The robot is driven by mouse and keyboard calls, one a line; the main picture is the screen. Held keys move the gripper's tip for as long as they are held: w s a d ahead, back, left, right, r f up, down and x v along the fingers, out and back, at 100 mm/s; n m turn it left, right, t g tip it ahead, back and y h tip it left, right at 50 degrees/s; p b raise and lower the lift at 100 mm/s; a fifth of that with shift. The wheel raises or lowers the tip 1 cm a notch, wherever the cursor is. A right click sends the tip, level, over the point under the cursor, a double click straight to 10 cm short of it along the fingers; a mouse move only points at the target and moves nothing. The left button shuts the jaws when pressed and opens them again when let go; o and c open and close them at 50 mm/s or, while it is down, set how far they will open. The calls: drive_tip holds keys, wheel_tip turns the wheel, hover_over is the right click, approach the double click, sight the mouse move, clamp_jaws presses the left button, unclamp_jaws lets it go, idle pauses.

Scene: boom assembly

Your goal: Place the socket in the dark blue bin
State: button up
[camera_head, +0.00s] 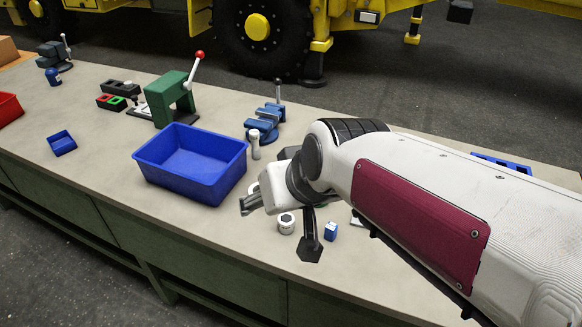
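A short silver cylinder with a dark hexagonal opening in its top, which looks like the socket (286,226), stands upright on the workbench. My gripper (277,230) is above the bench around the socket's position, with its dark fingers spread wide apart, one to the left and one to the right. I cannot tell its exact height over the socket. It holds nothing that I can see. The large dark blue bin (152,175) sits on the bench to the left of my gripper and looks empty.
A small blue box (331,231) stands just right of the gripper. A grey upright cylinder (255,150) and a blue vise (266,121) are behind. A green press (172,98) stands behind the bin; a small blue tray (62,143) lies left. The bench front left is clear.

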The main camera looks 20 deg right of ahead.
drive_tip(key=w+d+f+m+t+h, duration=0.1)
drive_tip(key=w+d+f+m, duration=0.15)
drive_tip(key=w, duration=0.95)
drive_tip(key=w+d+f+m+t+h, duration=0.15)
drive_tip(key=w+f, duration=0.25)
drive_tip(key=w, duration=0.7)
drive_tip(key=w+d+f+m+h, duration=0.1)
drive_tip(key=w+d+f, duration=0.2)
drive_tip(key=f, duration=0.2)
drive_tip(key=w+d+f+h, duration=0.2)
drive_tip(key=w+d+f, duration=0.1)
drive_tip(key=f, duration=0.3)
drive_tip(key=w+d+f+m+h, duration=0.1)
drive_tip(key=w+d+f+h, duration=0.1)
drive_tip(key=f, duration=0.4)
drive_tip(key=shift+w+d+m+g, duration=0.15)
drive_tip(key=shift+w+d, duration=0.1)
drive_tip(key=shift+d, duration=0.4)
drive_tip(key=shift+w+d+m+g, duration=0.1)
drive_tip(key=shift+w+d+m, duration=0.1)
drive_tip(key=shift+d, duration=0.4)
drive_tip(key=shift+x, duration=1.3)
drive_tip(key=shift+x, duration=2.65)
drive_tip(key=shift+d+r, duration=0.1)
drive_tip(key=shift+r, duration=0.1)
drive_tip(key=shift+c, duration=0.5)
